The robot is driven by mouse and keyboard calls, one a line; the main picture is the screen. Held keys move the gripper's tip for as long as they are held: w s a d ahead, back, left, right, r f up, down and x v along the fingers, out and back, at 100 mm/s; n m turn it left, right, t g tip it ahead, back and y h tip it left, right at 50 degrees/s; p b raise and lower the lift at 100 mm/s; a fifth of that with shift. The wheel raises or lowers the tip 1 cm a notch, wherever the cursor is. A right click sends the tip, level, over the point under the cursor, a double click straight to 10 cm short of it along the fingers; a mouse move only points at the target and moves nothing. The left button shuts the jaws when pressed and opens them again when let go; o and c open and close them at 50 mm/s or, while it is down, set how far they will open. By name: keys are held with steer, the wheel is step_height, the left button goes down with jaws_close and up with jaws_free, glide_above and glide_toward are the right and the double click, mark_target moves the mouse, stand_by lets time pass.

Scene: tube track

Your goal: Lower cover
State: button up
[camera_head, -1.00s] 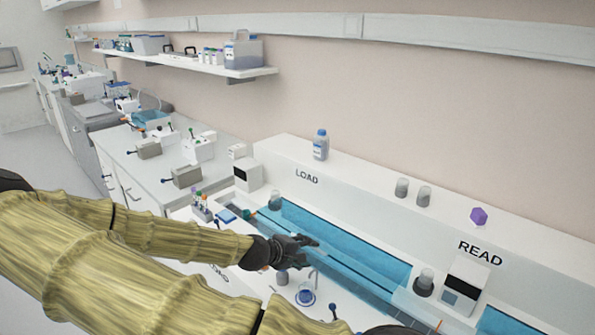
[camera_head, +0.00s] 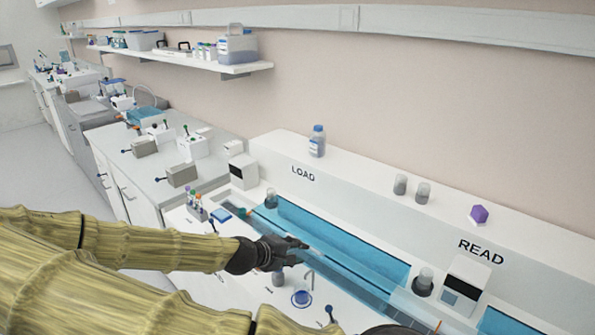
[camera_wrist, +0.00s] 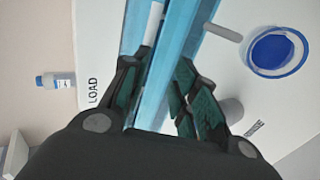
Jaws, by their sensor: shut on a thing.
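The cover (camera_head: 345,263) is a long, clear bluish panel along the front side of the blue track (camera_head: 350,247) set in the white bench. The track lies partly bare behind it. My gripper (camera_head: 292,246) is at the cover's front edge, near the LOAD end. In the wrist view my gripper (camera_wrist: 162,95) is shut on the cover's edge (camera_wrist: 166,62), which runs between the two fingers. The cover's exact tilt is hard to tell, and my arm hides part of the bench front.
A round blue-rimmed dish (camera_head: 301,298) and a thin metal post (camera_head: 309,280) stand in front of the track. A vial (camera_head: 423,282) and a white reader box (camera_head: 466,288) stand near READ. A capped bottle (camera_head: 317,141) stands on the back ledge.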

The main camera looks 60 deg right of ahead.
step_height(320, 180, up, 10)
steer(key=shift+s+d+f, duration=0.15)
steer(key=shift+d+f, duration=0.1)
steer(key=shift+d, duration=0.2)
stand_by(0.6)
